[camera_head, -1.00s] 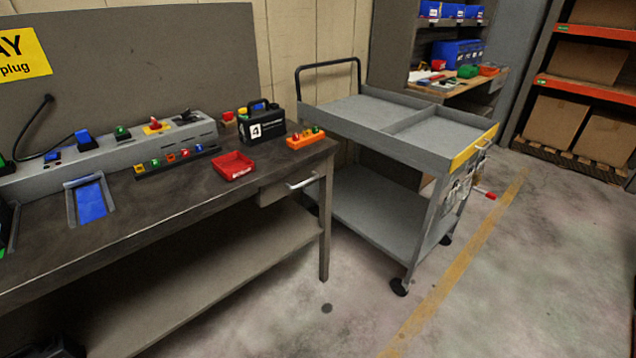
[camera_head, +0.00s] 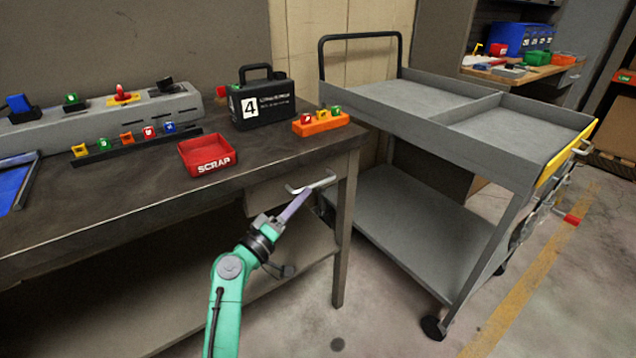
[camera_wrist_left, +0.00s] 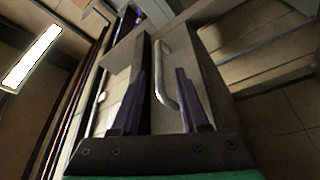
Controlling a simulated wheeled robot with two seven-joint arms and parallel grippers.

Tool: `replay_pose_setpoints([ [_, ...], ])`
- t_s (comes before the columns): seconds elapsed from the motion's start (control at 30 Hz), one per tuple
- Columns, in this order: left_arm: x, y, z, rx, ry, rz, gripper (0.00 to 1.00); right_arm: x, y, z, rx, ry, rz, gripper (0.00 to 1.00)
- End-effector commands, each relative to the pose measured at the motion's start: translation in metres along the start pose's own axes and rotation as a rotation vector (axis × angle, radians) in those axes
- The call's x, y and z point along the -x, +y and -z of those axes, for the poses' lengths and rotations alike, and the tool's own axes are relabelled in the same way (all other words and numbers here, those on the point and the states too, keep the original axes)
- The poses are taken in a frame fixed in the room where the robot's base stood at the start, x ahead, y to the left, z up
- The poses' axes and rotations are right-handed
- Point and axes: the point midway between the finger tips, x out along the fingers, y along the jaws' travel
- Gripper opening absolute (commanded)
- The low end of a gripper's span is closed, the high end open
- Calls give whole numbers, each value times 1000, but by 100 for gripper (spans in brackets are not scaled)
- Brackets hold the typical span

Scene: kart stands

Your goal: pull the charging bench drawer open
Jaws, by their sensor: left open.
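The charging bench (camera_head: 110,212) has a grey drawer (camera_head: 262,198) under its right end, and the drawer looks shut. Its pale bar handle (camera_head: 324,182) sticks out from the front. My left gripper (camera_head: 303,197) is at the handle, coming from below and in front, and partly covers the drawer front. In the left wrist view the handle (camera_wrist_left: 164,75) shows between the two purple fingers of the open gripper (camera_wrist_left: 159,92). I cannot tell whether either finger touches it. My right gripper is not in view.
On the bench stand a red scrap tray (camera_head: 207,155), a black case marked 4 (camera_head: 264,104) and an orange block holder (camera_head: 321,123). A grey cart (camera_head: 420,215) stands close to the bench's right end. Open floor lies in front.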

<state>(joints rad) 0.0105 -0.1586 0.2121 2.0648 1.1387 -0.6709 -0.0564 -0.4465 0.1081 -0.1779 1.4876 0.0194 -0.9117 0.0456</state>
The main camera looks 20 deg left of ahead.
Motion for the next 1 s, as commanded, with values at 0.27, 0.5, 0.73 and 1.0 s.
replay_pose_setpoints([
  [0.27, -54, 0, 0, 0, 1, -1, 45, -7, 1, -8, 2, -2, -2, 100],
  [0.5, -59, -1, -1, -1, 0, 1, 45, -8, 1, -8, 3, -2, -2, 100],
  [0.73, -58, -1, -1, -1, 0, 1, 0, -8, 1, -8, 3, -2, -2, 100],
  [1.0, -58, -1, -1, -1, 0, 1, 0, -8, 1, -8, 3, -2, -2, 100],
])
